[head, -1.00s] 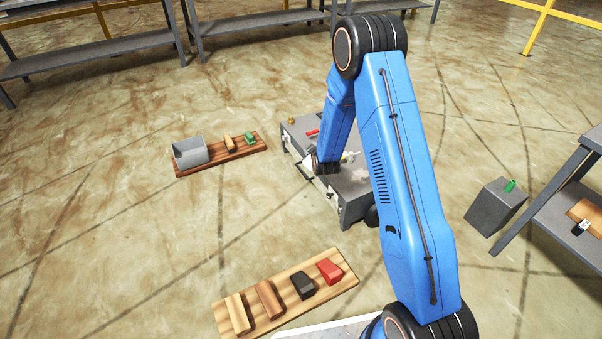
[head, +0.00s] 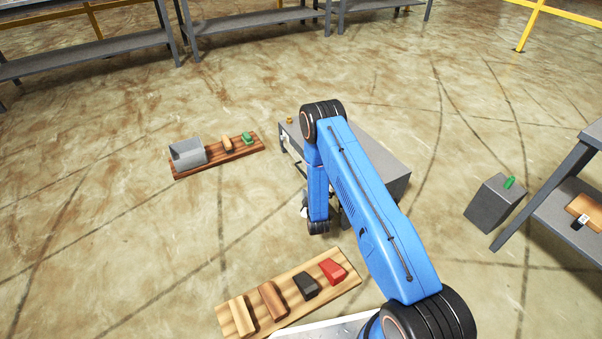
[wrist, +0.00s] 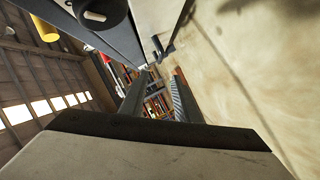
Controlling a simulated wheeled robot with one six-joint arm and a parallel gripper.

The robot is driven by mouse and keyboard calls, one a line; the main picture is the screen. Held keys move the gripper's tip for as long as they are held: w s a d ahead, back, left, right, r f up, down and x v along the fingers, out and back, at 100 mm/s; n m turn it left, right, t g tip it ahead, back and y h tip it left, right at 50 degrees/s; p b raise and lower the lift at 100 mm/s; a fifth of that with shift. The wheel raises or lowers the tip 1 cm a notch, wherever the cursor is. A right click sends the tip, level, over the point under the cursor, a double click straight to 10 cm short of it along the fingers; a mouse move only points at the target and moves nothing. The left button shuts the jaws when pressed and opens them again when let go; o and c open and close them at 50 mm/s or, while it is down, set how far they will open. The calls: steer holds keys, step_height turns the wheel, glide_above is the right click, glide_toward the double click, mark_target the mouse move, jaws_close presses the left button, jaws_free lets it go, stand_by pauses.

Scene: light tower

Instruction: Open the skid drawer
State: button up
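The skid (head: 388,160) is a low grey box on the floor, partly hidden behind my blue arm in the head view. Its drawer front is mostly hidden there, so I cannot tell from that view how the drawer stands. In the wrist view the skid's grey side (wrist: 103,35) runs along the upper left, with a small hooked handle (wrist: 163,47) on it. My gripper (wrist: 157,97) has its two fingers apart with a gap between them. The handle lies beyond the fingertips, and I see no grip on it. In the head view the gripper is mostly hidden beside the skid's front.
A wooden board (head: 345,285) with several blocks lies in front. Another board (head: 188,172) with a grey open box (head: 187,153) lies left. A grey block (head: 490,207) and a shelf table (head: 560,212) stand right. Floor between boards and skid is clear.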

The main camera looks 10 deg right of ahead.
mark_target(301, 171)
steer(key=x, duration=1.7)
steer(key=shift+w+d+f, duration=0.1)
steer(key=shift+w, duration=0.1)
jaws_close()
